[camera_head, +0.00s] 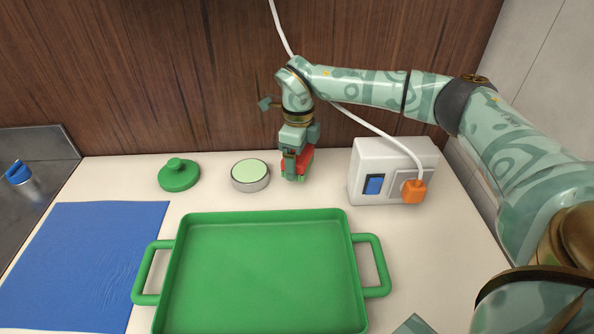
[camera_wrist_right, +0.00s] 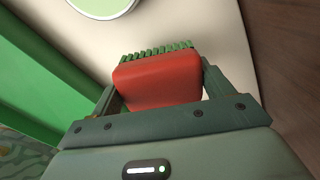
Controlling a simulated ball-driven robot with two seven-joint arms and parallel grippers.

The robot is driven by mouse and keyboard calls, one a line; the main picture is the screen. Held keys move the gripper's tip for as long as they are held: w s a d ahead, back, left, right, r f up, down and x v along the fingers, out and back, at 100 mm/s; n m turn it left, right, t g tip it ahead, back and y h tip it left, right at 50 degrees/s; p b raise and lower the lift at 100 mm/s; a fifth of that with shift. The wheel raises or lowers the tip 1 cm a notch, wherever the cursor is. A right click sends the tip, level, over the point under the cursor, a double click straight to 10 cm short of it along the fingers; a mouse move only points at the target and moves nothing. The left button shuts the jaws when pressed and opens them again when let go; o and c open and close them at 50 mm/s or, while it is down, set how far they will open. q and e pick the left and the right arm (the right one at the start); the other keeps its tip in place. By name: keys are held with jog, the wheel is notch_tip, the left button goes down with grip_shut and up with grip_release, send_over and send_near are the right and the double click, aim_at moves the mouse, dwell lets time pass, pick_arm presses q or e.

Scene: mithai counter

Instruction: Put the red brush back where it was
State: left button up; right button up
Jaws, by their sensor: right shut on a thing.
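The red brush (camera_head: 305,157) has a red block body and green bristles. It is at the back of the counter, between a round tin and a white socket box. My right gripper (camera_head: 295,172) is shut on it from above. In the right wrist view the brush (camera_wrist_right: 158,80) sits between the two fingers of my right gripper (camera_wrist_right: 160,85), bristles away from the palm. The bristles are at or just above the counter; I cannot tell if they touch. My left gripper is not in view.
A green tray (camera_head: 265,275) fills the front middle. A round tin with a pale green top (camera_head: 250,175) and a green lid (camera_head: 178,175) stand left of the brush. The white socket box (camera_head: 385,165) with an orange plug (camera_head: 413,191) and cable is right. A blue mat (camera_head: 75,265) lies left.

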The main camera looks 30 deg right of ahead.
jog(key=shift+w+d+f, duration=0.15)
jog(key=shift+f, duration=0.1)
jog(key=f, duration=0.1)
jog(key=f+b, duration=0.1)
jog(key=f, duration=0.2)
jog(key=shift+w+d+b, duration=0.2)
jog(key=shift+w+b, duration=0.05)
jog(key=shift+b, duration=0.1)
jog(key=shift+r, duration=0.2)
jog(key=shift+s, duration=0.1)
jog(key=o, duration=0.9)
jog(key=shift+f, duration=0.15)
jog(key=shift+c, duration=0.2)
notch_tip(320, 180, up, 12)
jog(key=p, duration=0.3)
jog(key=shift+r+p, duration=0.2)
jog(key=shift+p, duration=0.2)
